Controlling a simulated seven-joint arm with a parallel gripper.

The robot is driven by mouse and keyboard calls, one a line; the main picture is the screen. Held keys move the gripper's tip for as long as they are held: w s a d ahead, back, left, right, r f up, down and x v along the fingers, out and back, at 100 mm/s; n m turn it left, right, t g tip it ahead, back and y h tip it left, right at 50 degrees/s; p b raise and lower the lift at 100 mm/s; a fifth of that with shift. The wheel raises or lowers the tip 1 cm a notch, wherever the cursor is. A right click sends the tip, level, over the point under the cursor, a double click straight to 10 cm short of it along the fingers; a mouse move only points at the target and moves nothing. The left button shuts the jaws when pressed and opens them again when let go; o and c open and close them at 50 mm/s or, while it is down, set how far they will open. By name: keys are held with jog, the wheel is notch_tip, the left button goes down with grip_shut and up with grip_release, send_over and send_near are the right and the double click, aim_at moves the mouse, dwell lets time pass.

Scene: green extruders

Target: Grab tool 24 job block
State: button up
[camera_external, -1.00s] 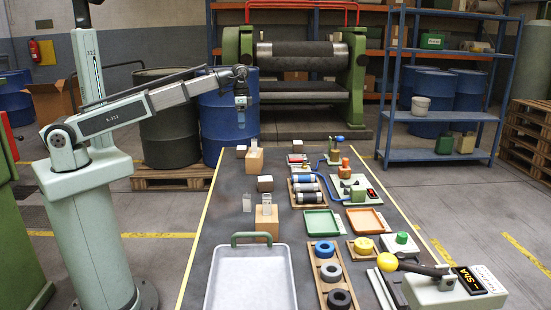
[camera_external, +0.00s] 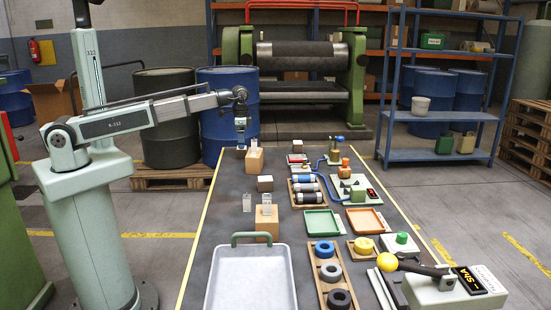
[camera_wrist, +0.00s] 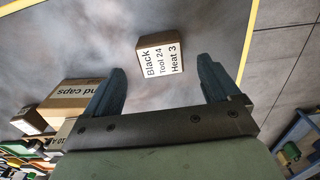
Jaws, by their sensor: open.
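The tool 24 job block is a small brown block with a white top (camera_wrist: 160,58), printed "Black Tool 24 Heat 3" in the wrist view. It lies on the dark table, ahead of and between my fingers, with gaps on both sides. In the external view it appears to be the small block (camera_external: 241,151) at the table's far left end. My gripper (camera_wrist: 162,68) is open and empty. In the external view my gripper (camera_external: 241,138) hangs pointing down just above that block. I cannot tell the exact height gap.
A brown carton marked "nd caps" (camera_wrist: 85,91) stands close to the left finger; the external view shows a carton (camera_external: 254,161) there. Another white-topped block (camera_external: 265,183) lies nearer. A metal tray (camera_external: 250,280) fills the near end. The table beyond the block is clear.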

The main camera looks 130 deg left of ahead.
aim_at(242, 152)
jog(key=shift+s+f, duration=0.1)
jog(key=shift+f, duration=2.3)
jog(key=c, duration=1.1)
